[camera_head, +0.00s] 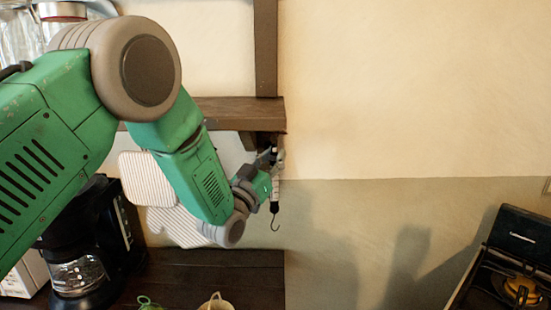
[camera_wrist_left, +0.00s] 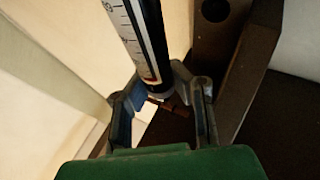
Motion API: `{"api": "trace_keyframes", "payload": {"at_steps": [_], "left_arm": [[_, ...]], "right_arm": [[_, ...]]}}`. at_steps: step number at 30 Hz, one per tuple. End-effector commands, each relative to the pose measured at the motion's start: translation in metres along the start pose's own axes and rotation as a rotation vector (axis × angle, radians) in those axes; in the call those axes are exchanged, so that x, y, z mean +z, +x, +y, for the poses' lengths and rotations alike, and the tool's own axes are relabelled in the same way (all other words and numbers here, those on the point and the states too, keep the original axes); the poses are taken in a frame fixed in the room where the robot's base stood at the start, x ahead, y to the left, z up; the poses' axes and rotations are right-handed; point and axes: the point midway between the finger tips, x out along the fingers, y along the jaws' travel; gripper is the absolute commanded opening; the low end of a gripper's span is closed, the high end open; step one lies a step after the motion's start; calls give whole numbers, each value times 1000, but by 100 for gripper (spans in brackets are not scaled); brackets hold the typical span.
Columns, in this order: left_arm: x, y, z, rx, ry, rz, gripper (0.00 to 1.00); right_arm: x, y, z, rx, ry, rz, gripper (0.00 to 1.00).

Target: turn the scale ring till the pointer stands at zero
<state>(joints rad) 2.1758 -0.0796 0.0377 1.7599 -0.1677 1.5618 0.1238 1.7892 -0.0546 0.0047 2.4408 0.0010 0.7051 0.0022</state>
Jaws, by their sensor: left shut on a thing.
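A slim hanging spring scale (camera_head: 275,190) hangs upright below the end of the wooden shelf, with a dark hook at its lower end. My left gripper (camera_head: 272,158) is at the scale's upper end, close under the shelf. In the left wrist view the scale (camera_wrist_left: 132,38) shows a white strip with black marks and numbers and a dark side. There my left gripper (camera_wrist_left: 163,80) is shut around the near end of the scale, where the scale ring would sit; the fingers mostly hide it. The pointer's reading cannot be made out. My right gripper is out of view.
The wooden shelf (camera_head: 225,112) and its bracket (camera_wrist_left: 222,60) are close to my left gripper. A coffee maker (camera_head: 80,265) stands on the dark counter (camera_head: 190,285) at lower left. The wall right of the scale is clear.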

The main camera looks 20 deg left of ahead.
Motion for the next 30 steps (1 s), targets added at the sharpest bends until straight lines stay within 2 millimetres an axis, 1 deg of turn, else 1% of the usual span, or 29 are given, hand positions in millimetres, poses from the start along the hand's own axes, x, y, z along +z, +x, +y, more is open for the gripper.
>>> {"api": "trace_keyframes", "payload": {"at_steps": [5, 18, 24, 30], "left_arm": [[1, 0, 0, -101, 41, 9, 0], [1, 0, 0, -436, 181, 22, 0], [0, 0, 0, -555, 230, 26, 0], [-1, 0, 0, -630, 262, 29, 0]], "right_arm": [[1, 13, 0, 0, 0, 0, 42], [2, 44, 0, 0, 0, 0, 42], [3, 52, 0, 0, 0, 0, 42], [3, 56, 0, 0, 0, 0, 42]]}}
